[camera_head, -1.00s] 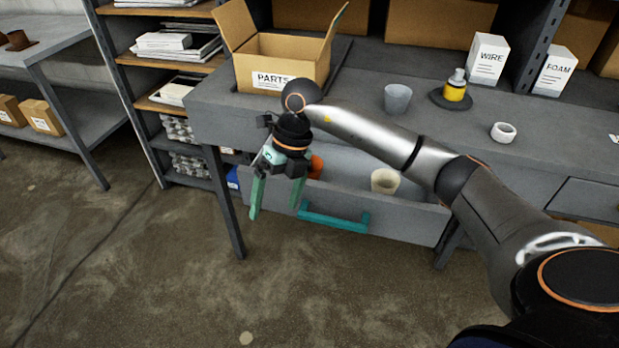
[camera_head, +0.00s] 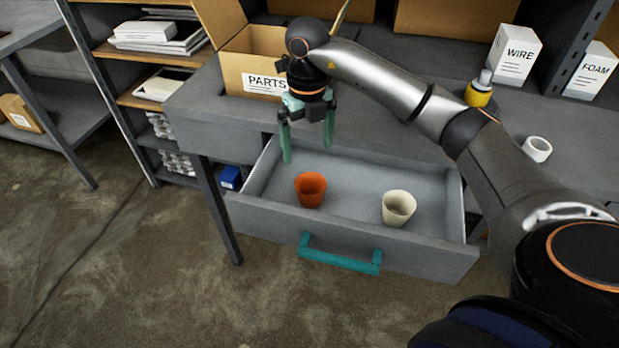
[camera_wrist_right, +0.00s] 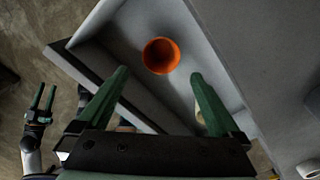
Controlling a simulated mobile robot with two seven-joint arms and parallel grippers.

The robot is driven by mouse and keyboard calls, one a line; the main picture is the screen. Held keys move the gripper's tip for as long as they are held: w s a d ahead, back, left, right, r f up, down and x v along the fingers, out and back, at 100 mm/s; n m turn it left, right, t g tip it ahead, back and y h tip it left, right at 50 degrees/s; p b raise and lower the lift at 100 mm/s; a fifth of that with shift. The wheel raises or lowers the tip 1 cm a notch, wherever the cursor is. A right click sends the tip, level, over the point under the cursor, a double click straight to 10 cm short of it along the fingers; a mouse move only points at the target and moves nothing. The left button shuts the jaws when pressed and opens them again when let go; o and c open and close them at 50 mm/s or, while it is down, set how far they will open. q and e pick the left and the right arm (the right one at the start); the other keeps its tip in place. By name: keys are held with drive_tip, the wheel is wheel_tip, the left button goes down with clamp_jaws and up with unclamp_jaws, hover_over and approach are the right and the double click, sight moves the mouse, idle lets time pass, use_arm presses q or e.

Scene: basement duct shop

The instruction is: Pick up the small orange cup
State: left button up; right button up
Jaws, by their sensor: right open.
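The small orange cup (camera_head: 310,190) stands upright in the left part of the open drawer (camera_head: 350,235). In the right wrist view the orange cup (camera_wrist_right: 161,55) shows its open mouth, beyond and between the fingertips. My right gripper (camera_head: 308,148) is open and empty, its green fingers pointing down over the drawer's back left, above and apart from the cup. It also shows in the right wrist view (camera_wrist_right: 158,76). My left gripper (camera_wrist_right: 44,98) appears at the left edge of the right wrist view, its two fingers apart and empty; the head view does not show it.
A cream cup (camera_head: 398,208) stands to the right in the drawer. The drawer has a teal handle (camera_head: 340,256). On the bench are an open PARTS box (camera_head: 240,80), a yellow bottle (camera_head: 479,93) and a white ring (camera_head: 537,149). The shelf (camera_head: 135,100) stands left.

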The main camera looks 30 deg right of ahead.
hover_over(310, 185)
drive_tip(key=s+a, duration=0.2)
wheel_tip(310, 185, down, 7)
drive_tip(key=f, duration=0.5)
drive_tip(key=shift+s+d+f, duration=0.15)
drive_tip(key=shift+d+f, duration=0.1)
drive_tip(key=shift+d, duration=0.05)
drive_tip(key=c, duration=1.1)
